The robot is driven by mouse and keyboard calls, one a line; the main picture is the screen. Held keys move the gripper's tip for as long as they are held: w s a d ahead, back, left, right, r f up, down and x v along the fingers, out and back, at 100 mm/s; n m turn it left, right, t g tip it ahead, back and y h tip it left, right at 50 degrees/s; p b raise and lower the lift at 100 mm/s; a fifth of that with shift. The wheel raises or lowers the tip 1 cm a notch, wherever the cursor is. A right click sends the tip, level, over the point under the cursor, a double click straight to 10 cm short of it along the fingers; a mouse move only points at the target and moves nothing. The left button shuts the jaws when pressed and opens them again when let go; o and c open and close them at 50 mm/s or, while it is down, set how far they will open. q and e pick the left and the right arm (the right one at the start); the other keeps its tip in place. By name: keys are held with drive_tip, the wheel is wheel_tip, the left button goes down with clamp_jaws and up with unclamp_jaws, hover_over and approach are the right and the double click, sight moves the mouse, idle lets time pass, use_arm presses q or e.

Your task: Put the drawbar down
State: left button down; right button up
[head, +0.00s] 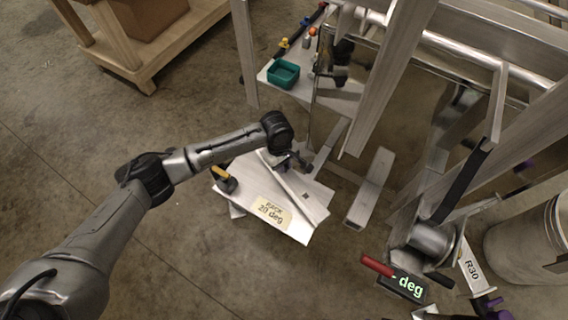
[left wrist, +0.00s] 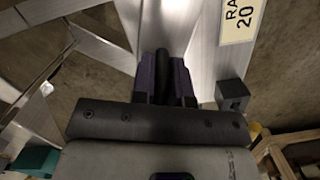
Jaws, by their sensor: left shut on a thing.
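The drawbar appears to be the long pale aluminium bar (head: 298,194) slanting across a white board (head: 292,231) marked "RACK 20 deg". My left gripper (head: 300,164) is over the bar's upper part and is shut. In the left wrist view, the purple fingers (left wrist: 165,80) close on a dark rounded piece (left wrist: 163,62), with pale metal behind it. This piece looks like part of the drawbar, but the join is hidden. I cannot tell whether the bar touches the board.
A trailer frame (head: 380,75) rises at the upper right. A teal bin (head: 283,74) stands on a shelf behind the board. A yellow-black tool (head: 224,178) lies at the board's left. A "deg" display (head: 405,284) stands at the lower right. Floor is clear at the lower middle.

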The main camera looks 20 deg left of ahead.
use_arm(q)
drive_tip(key=shift+f+b, duration=0.7)
drive_tip(key=shift+f, duration=0.7)
drive_tip(key=shift+w, duration=0.1)
drive_tip(key=c, duration=1.5)
unclamp_jaws()
drive_tip(key=shift+f, duration=0.2)
drive_tip(key=shift+c, duration=0.2)
drive_tip(key=o, duration=0.4)
drive_tip(key=r+p, duration=0.1)
drive_tip(key=r, duration=0.3)
drive_tip(key=a+r+p, duration=0.1)
drive_tip(key=r+p, duration=0.1)
drive_tip(key=r, duration=0.2)
drive_tip(key=r+p, duration=0.1)
drive_tip(key=r, duration=0.3)
drive_tip(key=shift+w+a+r+p, duration=0.1)
drive_tip(key=shift+w+a+p, duration=0.2)
drive_tip(key=shift+p, duration=0.1)
drive_tip(key=shift+s, duration=0.1)
